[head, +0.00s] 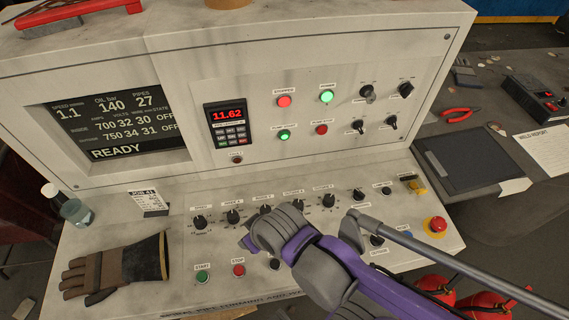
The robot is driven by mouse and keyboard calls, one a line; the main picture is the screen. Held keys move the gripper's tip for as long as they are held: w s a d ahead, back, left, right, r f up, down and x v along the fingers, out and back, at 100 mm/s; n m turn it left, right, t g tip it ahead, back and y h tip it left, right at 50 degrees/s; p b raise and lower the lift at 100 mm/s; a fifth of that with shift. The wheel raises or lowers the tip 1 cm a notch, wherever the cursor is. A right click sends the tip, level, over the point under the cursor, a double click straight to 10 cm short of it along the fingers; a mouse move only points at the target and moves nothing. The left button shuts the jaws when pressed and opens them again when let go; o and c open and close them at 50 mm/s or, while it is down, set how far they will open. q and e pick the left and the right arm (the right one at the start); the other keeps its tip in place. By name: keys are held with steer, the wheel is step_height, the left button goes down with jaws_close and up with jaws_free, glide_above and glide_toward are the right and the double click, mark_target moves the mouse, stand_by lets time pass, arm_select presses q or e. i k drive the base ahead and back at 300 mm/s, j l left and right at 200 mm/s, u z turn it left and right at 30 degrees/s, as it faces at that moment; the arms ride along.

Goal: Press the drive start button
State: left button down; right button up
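A green button (202,279) labelled START sits on the lower left of the sloping desk panel, with a red STOP button (239,271) to its right. A knob (199,222) whose small label seems to read DRIVE is above the green button. My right gripper (250,238) reaches in from the right, over the panel, up and to the right of both buttons and apart from the green one. Its fingers are seen from behind, so their opening cannot be told. It hides part of the panel, including some controls. My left gripper is not in view.
A brown and black glove (118,266) lies left of the green button. A bottle (74,210) stands behind it. A row of knobs (233,216) crosses the desk. A red emergency button (437,226) is at right. The screen (108,124) reads READY.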

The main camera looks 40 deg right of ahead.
mark_target(202, 276)
steer(key=k+z, duration=0.1)
steer(key=z, duration=2.05)
steer(key=k+j+u, duration=0.1)
steer(key=u, duration=0.25)
steer(key=k+j+u, duration=0.2)
steer(key=u, duration=0.15)
steer(key=k+j+u, duration=0.3)
steer(key=i+l, duration=0.05)
steer(key=l, duration=0.05)
